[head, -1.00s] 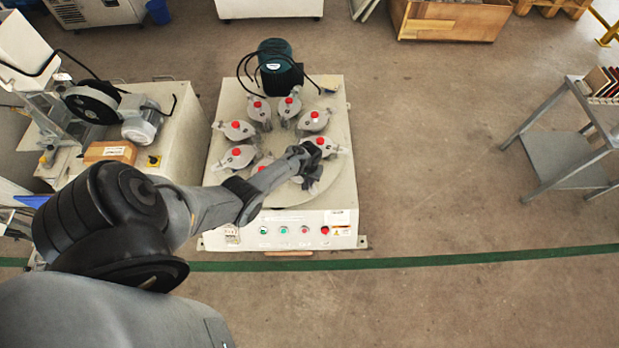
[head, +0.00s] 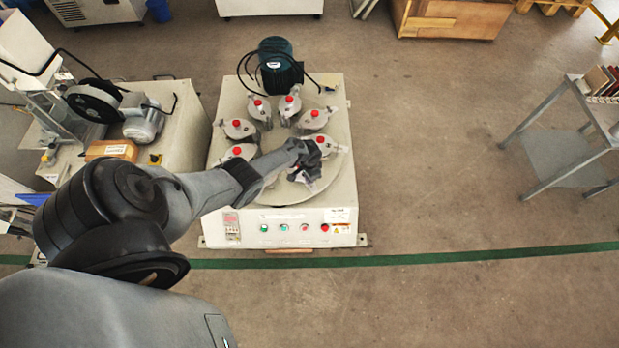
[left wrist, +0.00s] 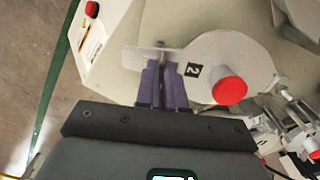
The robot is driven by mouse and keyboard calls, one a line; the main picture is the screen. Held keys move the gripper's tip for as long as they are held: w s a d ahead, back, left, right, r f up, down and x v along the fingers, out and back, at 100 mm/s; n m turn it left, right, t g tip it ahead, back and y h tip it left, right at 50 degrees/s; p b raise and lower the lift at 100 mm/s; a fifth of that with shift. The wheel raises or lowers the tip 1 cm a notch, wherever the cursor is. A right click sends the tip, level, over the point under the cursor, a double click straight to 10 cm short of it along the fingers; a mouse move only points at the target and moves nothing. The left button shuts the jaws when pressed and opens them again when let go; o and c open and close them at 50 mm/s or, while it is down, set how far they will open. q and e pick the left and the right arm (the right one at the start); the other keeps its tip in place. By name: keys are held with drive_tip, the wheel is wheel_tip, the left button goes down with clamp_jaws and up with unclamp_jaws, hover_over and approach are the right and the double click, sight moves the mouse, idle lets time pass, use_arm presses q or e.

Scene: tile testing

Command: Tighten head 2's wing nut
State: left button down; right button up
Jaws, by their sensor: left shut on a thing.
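Head 2 is the light grey clamp-like part (left wrist: 232,55) with a "2" label and a red knob (left wrist: 231,91) in the left wrist view. The grey wing nut (left wrist: 152,54) is at its left end, partly hidden by my fingers. My left gripper (left wrist: 164,70) is shut on it with its purple fingers close together. In the head view my left gripper (head: 308,158) is over the right front of the round table (head: 285,192), where it hides much of what is beneath. My right gripper is not in view.
Several other grey heads with red knobs, such as one at the right (head: 314,118), ring the round table. A dark green motor (head: 278,66) with cables stands behind. The front control panel (head: 292,228) has several buttons. A grey trolley (head: 560,150) stands far right, with open floor between.

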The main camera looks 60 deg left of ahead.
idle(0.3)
use_arm(q)
drive_tip(key=shift+f, duration=0.1)
drive_tip(key=c, duration=1.2)
unclamp_jaws()
drive_tip(key=shift+c, duration=0.2)
drive_tip(key=shift+r+p, duration=0.4)
drive_tip(key=shift+r, duration=0.15)
wheel_tip(320, 180, up, 10)
drive_tip(key=p, duration=0.7)
drive_tip(key=shift+s+f, duration=0.1)
drive_tip(key=shift+f, duration=0.05)
